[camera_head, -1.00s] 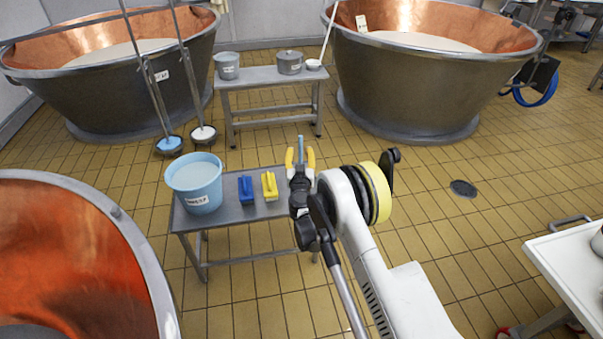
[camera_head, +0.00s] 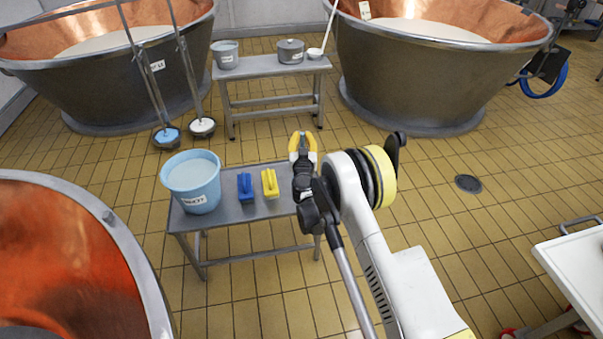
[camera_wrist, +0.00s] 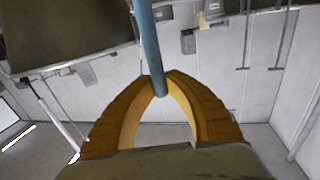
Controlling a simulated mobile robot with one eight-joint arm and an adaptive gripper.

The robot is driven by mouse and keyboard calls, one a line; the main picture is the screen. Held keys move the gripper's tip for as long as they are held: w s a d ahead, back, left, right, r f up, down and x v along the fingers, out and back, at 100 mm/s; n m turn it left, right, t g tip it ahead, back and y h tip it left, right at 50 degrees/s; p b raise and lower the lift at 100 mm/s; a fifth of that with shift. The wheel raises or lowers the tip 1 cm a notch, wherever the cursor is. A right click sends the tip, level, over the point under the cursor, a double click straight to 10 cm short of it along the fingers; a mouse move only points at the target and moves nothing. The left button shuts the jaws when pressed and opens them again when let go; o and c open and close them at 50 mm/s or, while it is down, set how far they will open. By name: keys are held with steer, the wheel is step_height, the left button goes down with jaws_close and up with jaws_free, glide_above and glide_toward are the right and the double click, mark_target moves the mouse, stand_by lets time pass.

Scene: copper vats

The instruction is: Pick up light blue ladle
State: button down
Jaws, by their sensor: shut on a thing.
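My gripper (camera_head: 303,137) is over the right end of the near grey table in the head view, with its yellow fingertips drawn together. In the wrist view my gripper (camera_wrist: 158,86) is shut on a light blue rod (camera_wrist: 148,45). The rod runs from between the fingertips up out of the top of the picture. It looks like the handle of the light blue ladle; no bowl shows on it. In the head view the rod is hardly visible behind the fingers.
A light blue bucket (camera_head: 191,183), a blue brush-like tool (camera_head: 246,187) and a yellow one (camera_head: 270,183) stand on the near table (camera_head: 226,213). A back table (camera_head: 265,69) holds pots and a white ladle (camera_head: 316,52).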

steer(key=shift+r, duration=0.15)
steer(key=r+p, duration=0.1)
steer(key=r, duration=0.1)
steer(key=r+p, duration=0.2)
steer(key=shift+d+r, duration=0.2)
steer(key=shift+r, duration=0.05)
steer(key=s+d+r+p, duration=0.3)
steer(key=d+r, duration=0.3)
steer(key=d, duration=0.4)
steer(key=shift+s+d+p, duration=0.35)
steer(key=shift+s, duration=0.05)
steer(key=shift+r, duration=0.15)
